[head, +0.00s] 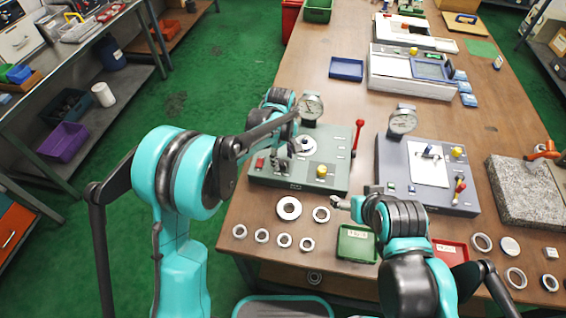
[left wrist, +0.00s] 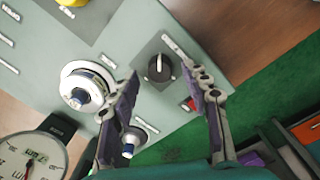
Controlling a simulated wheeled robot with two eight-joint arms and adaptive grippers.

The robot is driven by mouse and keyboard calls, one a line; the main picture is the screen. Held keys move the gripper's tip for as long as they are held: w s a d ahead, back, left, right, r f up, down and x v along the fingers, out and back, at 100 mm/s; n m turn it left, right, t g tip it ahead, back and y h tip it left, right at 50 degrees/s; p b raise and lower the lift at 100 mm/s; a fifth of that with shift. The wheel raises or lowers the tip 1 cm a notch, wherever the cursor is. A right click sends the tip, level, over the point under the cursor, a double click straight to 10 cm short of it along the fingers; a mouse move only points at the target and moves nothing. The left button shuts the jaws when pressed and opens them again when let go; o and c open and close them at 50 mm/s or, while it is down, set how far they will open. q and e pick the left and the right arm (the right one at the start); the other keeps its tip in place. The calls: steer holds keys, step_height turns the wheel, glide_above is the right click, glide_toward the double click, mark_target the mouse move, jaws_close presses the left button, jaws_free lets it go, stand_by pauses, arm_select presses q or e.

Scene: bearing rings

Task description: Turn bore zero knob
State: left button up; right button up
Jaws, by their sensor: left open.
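The black round knob (left wrist: 160,67) with a white pointer line sits on a dark square plate on the grey-green gauge unit (head: 335,182). I take it to be the bore zero knob; its label is too small to read. My left gripper (left wrist: 172,88) is open, with its two fingers on either side of the knob's position in the left wrist view. The knob shows between and beyond the fingertips, not gripped. In the head view my left arm covers the unit's far left part, and the left fingers are hard to make out. My right gripper (head: 345,203) is near the unit's front right corner.
A silver spindle (left wrist: 88,88) and a dial gauge (left wrist: 35,155) are near the left finger in the wrist view. A red button (left wrist: 188,104) is beside the knob. Several rings (head: 289,208) and a green tray (head: 356,243) lie in front of the unit.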

arm_select(q)
steer(key=shift+f, duration=0.85)
jaws_close()
